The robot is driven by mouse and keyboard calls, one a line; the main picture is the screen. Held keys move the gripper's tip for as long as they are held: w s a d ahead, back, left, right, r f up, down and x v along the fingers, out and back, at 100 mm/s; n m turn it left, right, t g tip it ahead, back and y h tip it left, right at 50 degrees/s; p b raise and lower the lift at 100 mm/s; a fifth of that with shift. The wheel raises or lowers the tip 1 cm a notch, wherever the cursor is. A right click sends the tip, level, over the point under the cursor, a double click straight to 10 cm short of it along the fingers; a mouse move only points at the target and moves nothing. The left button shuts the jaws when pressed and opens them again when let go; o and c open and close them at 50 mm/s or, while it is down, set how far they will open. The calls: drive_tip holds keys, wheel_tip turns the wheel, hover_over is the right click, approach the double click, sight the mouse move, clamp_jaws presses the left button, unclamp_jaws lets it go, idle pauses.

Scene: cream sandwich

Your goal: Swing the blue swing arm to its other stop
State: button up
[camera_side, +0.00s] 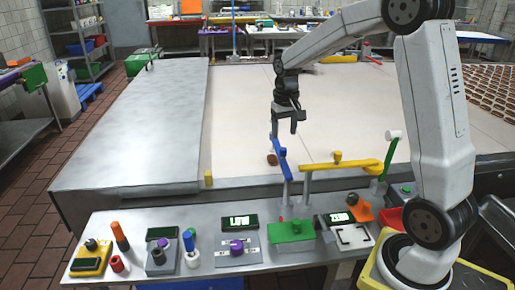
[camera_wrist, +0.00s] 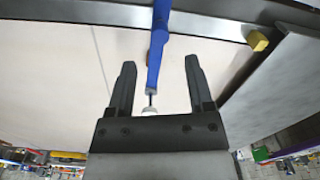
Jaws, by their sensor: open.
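The blue swing arm (camera_side: 281,158) slants over the near edge of the pale belt in the side view, its near end at a grey post. In the wrist view the blue swing arm (camera_wrist: 157,48) runs down from the top edge, and its free end lies between my two fingers with a gap on both sides. A thin dark pin and a pale round part show at that end. My gripper (camera_side: 288,124) is open above the free end. In the wrist view my gripper (camera_wrist: 159,68) shows both fingers apart, holding nothing. The stops cannot be made out.
A yellow arm (camera_side: 345,166) and a green arm (camera_side: 391,157) stand to the right. A yellow block (camera_side: 208,178) sits at the belt's edge on the left. The front bench (camera_side: 125,215) carries several coloured devices. The belt (camera_side: 237,120) left of my gripper is clear.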

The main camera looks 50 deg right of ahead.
sight(283, 148)
drive_tip(key=shift+f, duration=3)
clamp_jaws()
